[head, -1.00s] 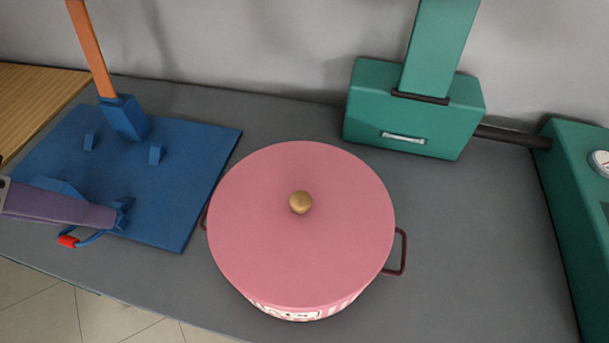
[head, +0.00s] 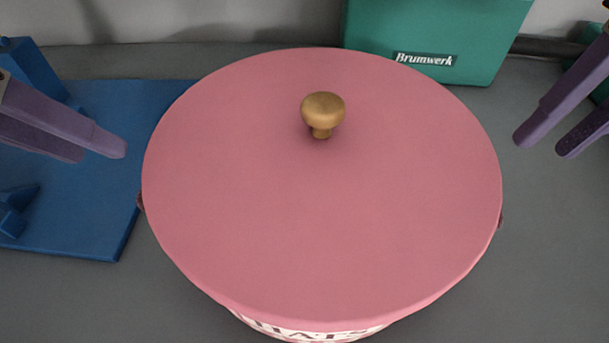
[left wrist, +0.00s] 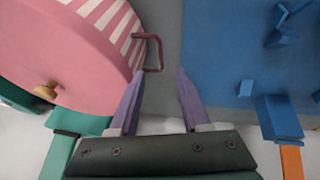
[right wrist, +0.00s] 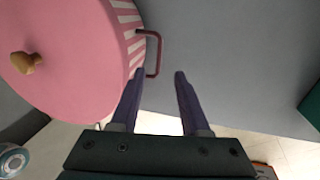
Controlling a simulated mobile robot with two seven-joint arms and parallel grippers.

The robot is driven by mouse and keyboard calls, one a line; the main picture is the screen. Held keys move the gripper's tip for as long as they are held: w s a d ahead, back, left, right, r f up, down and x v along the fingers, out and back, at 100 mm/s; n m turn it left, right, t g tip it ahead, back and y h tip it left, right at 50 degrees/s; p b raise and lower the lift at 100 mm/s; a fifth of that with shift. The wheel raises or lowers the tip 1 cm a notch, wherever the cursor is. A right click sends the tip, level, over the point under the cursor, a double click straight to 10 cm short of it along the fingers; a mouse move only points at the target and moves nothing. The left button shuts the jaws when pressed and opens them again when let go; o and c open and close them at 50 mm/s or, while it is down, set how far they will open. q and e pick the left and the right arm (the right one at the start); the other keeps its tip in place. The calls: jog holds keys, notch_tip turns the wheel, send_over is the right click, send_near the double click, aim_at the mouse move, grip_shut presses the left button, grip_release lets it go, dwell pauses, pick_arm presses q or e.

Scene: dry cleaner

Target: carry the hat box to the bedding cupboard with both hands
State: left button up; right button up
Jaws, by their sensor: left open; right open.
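The hat box, with a round pink lid (head: 320,220) and a wooden knob (head: 323,112), stands on the grey counter. Its striped side shows in the left wrist view (left wrist: 108,18) and right wrist view (right wrist: 126,18). My left gripper (head: 98,150) is open and empty left of the box. The box's left handle (left wrist: 158,52) is just beyond its fingertips, nearer the left finger. My right gripper (head: 543,146) is open and empty right of the box. The right handle (right wrist: 156,55) is just beyond its fingertips. In the head view the lid mostly hides both handles. The bedding cupboard is not in view.
A blue board (head: 95,225) with raised blue blocks lies close to the left of the box, under my left gripper. A green machine labelled Brumwerk (head: 430,40) stands behind the box. The grey counter (head: 560,270) is clear at the front right.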

pick_arm(q)
jog(key=x, duration=1)
jog(key=shift+a, duration=0.1)
pick_arm(e)
jog(key=f, duration=0.3)
jog(key=a+f, duration=0.1)
jog(key=f, duration=0.2)
jog(key=a+f, duration=0.1)
jog(key=f, duration=0.2)
jog(key=shift+f, duration=0.35)
pick_arm(q)
jog(key=shift+c, duration=0.3)
pick_arm(e)
jog(key=shift+c, duration=0.3)
pick_arm(q)
grip_shut()
pick_arm(e)
grip_shut()
pick_arm(q)
jog(key=shift+r, duration=0.1)
